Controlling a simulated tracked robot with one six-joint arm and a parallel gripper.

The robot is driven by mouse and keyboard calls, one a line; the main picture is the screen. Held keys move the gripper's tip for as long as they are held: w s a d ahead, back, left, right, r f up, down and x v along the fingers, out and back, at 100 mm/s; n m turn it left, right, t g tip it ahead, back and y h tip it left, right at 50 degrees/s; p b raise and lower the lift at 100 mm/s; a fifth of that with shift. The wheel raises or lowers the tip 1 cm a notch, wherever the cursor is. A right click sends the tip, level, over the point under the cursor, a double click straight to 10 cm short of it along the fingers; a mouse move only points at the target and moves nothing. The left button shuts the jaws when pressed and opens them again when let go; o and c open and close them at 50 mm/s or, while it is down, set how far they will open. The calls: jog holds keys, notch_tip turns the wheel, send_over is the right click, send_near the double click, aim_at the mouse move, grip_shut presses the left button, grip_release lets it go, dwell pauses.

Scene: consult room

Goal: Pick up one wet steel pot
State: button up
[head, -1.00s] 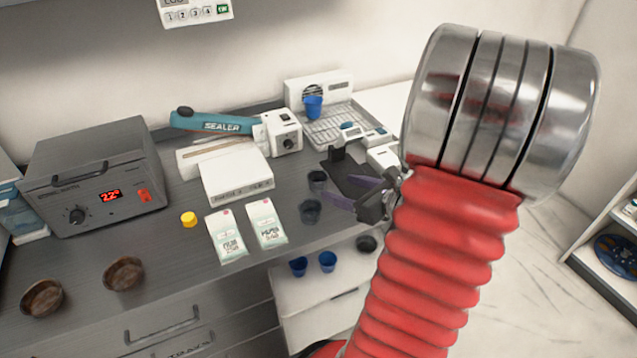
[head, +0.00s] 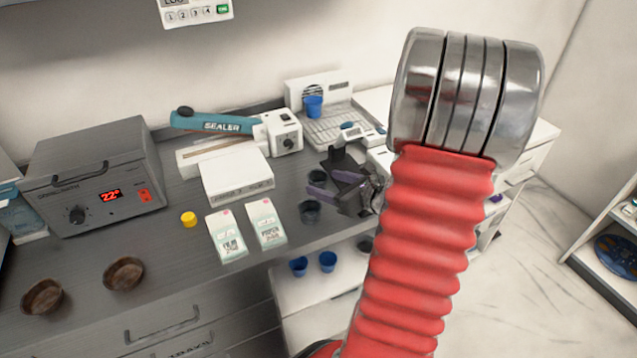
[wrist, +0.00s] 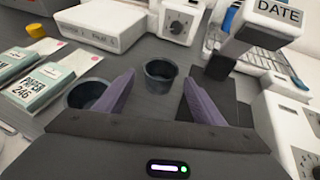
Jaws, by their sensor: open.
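Two dark grey, open-topped pots stand on the grey counter. The rear pot (head: 317,178) is also in the wrist view (wrist: 160,78), just beyond and between my finger tips. The nearer pot (head: 309,212) shows in the wrist view (wrist: 84,94) left of my left finger, partly covered by it. I cannot tell which pots are wet. Another dark pot (head: 364,246) sits on the lower white surface, partly hidden by my arm. My gripper (head: 323,182) has two purple fingers, spread open with nothing between them; it also shows in the wrist view (wrist: 160,88).
Paper packets (head: 266,224), a yellow cap (head: 189,219) and a white box (head: 237,176) lie left of the pots. A dark stand with a date printer (wrist: 278,14) rises close on the right. Two blue cups (head: 328,262) stand below, and brown bowls (head: 124,274) far left.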

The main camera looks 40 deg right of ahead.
aim_at(325, 183)
jog(key=shift+x, duration=2.25)
jog(key=shift+s, duration=0.1)
jog(key=c, duration=1.1)
jog(key=shift+r, duration=5.05)
